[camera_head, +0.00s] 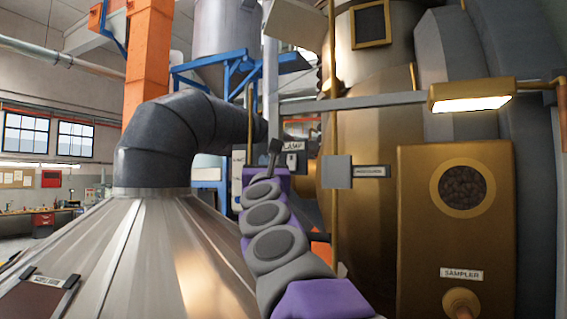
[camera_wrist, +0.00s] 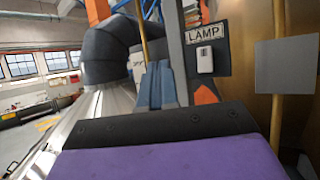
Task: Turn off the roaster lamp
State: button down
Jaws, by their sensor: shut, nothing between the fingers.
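The roaster lamp (camera_head: 470,98) is lit, glowing white under its brass housing at the upper right of the head view. A dark panel marked LAMP (camera_wrist: 204,33) carries a small white switch (camera_wrist: 204,60) in the wrist view. The panel also shows in the head view, with its LAMP label (camera_head: 292,146) just right of my gripper tip. My gripper (camera_wrist: 157,68) is shut and empty, pointing towards the panel, left of and below the switch in the wrist view. It looks apart from the switch. In the head view my gripper (camera_head: 275,147) partly hides the panel.
A grey plate (camera_head: 337,172) on a brass pole stands right of my arm. The brass roaster body and sampler box (camera_head: 455,230) fill the right. A metal cone (camera_head: 150,250) and dark duct (camera_head: 165,140) stand left. A thin yellow pole (camera_wrist: 143,35) rises near my gripper.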

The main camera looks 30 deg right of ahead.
jog(key=shift+s+d+r+m+h, duration=0.15)
jog(key=shift+d+r+m+h, duration=0.25)
jog(key=shift+d+m+h, duration=0.25)
jog(key=shift+d, duration=0.2)
send_near(288, 161)
jog(key=w+r, duration=0.3)
jog(key=shift+w+d+p, duration=0.4)
jog(key=shift+d, duration=0.1)
jog(key=shift+w+d+f, duration=0.1)
jog(key=shift+w+d, duration=0.3)
jog(key=shift+d, duration=0.15)
dwell(2.4)
jog(key=shift+s+a, duration=0.1)
jog(key=shift+s+a, duration=0.45)
jog(key=shift+a, duration=0.15)
